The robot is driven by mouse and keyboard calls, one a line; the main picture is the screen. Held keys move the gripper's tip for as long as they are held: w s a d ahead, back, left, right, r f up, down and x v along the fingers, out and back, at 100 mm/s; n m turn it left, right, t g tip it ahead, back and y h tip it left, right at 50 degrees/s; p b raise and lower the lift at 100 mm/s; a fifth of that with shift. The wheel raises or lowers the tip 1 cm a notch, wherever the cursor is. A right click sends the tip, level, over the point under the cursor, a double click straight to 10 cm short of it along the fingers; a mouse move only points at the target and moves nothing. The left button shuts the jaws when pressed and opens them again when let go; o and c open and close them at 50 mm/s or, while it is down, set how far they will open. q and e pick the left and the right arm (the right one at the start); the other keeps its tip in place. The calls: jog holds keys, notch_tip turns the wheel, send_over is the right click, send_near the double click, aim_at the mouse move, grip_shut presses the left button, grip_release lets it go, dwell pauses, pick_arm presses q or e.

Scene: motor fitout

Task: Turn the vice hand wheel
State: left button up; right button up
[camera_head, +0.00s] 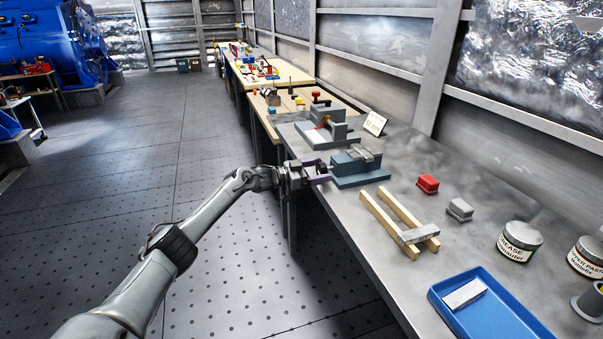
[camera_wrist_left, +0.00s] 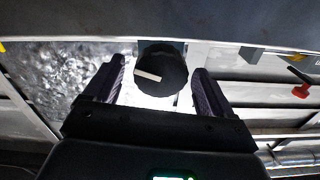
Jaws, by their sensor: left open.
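The blue-grey vice (camera_head: 356,168) sits on the near grey workbench, close to its left edge. Its dark round hand wheel (camera_wrist_left: 163,69) shows in the left wrist view, with a pale bar mark across its left part. In the head view the wheel is mostly hidden by my gripper. My left gripper (camera_head: 322,171) reaches in from the left at the wheel end of the vice. Its fingers (camera_wrist_left: 158,88) are open, one on each side of the wheel, with a visible gap on both sides. My right gripper is in neither view.
Behind the vice stands another grey fixture (camera_head: 325,131) with a small card (camera_head: 375,123). The floor left of the bench is clear.

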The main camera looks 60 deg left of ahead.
pick_arm(q)
jog(key=p+v, duration=0.4)
jog(key=v, duration=0.6)
jog(key=shift+s, duration=0.25)
jog(key=shift+a, duration=0.1)
